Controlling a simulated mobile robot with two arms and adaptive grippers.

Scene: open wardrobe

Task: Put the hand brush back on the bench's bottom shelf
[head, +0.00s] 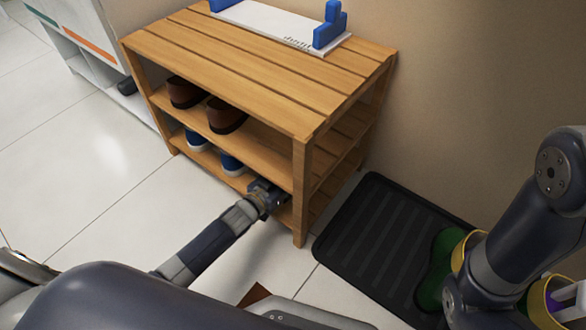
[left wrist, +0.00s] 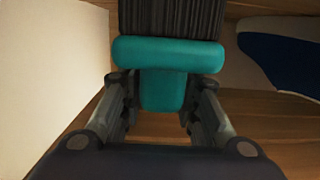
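The hand brush (left wrist: 165,52) has a teal body and black bristles. In the left wrist view, its handle lies between the two fingers of my left gripper (left wrist: 163,95), which look closed on its sides. In the head view my left gripper (head: 268,196) reaches in at the front of the bottom shelf (head: 206,160), near the right front leg of the wooden bench (head: 235,62). The brush is hidden there. From these views I cannot tell whether the brush rests on the shelf. My right arm is at the right edge; its gripper is not seen.
Blue shoes (head: 231,164) stand on the bottom shelf left of my left gripper. Brown shoes (head: 226,115) stand on the shelf above. A white board with blue ends (head: 280,24) lies on top. A black mat (head: 372,240) and a green boot (head: 437,268) are at right.

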